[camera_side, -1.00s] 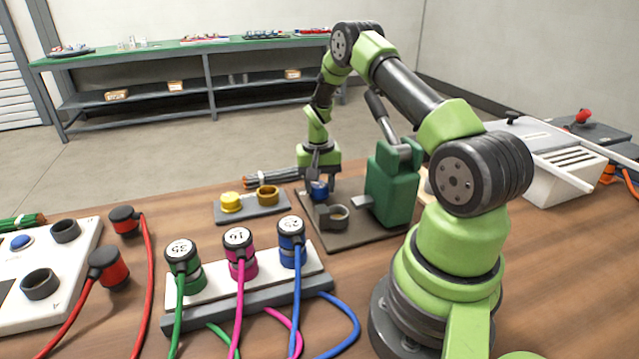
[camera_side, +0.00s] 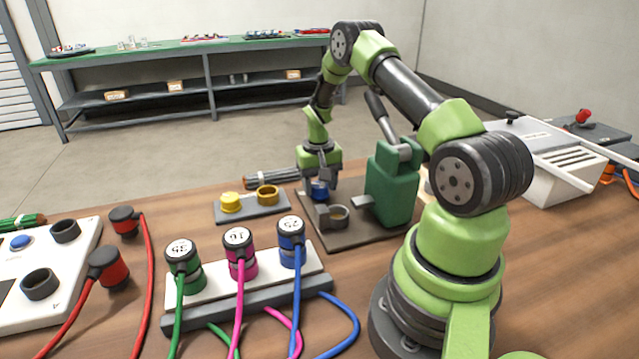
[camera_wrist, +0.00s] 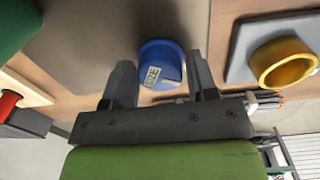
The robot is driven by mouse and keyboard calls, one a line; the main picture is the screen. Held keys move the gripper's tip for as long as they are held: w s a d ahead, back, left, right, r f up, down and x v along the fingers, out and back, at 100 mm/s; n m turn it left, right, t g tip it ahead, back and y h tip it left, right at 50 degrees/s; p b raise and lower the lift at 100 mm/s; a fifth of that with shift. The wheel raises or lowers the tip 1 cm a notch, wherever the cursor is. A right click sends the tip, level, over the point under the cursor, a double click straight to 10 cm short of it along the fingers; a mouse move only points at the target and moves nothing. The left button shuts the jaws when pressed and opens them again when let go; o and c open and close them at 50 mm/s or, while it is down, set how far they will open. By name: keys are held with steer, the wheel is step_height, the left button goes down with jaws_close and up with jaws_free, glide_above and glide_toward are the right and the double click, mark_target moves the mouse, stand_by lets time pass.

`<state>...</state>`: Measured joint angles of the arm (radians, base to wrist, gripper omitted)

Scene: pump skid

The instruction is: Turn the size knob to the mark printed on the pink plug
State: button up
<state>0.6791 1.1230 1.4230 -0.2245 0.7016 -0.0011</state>
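The size knob (camera_wrist: 173,54) is blue with a white "SIZE" label, and its top shows in the wrist view. In the side view, the knob (camera_side: 320,191) sits on the dark plate in front of the green pump. My gripper (camera_wrist: 160,72) is over the knob with a finger on each side, apart by about the knob's width. I see no clear grip on it. My gripper (camera_side: 322,174) points down in the side view. The pink plug (camera_side: 239,262) stands upright in the middle of the plug rack, with "16" on its dark cap. The scale marks around the knob cannot be read.
The green pump (camera_side: 390,190) stands just right of the knob. A grey block (camera_side: 250,213) with yellow and brass fittings lies left. Green (camera_side: 185,283) and blue (camera_side: 292,256) plugs flank the pink one.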

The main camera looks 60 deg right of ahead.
mark_target(318, 185)
steer(key=shift+o, duration=1)
step_height(318, 185, up, 10)
steer(key=shift+w, duration=0.15)
steer(key=shift+a, duration=0.1)
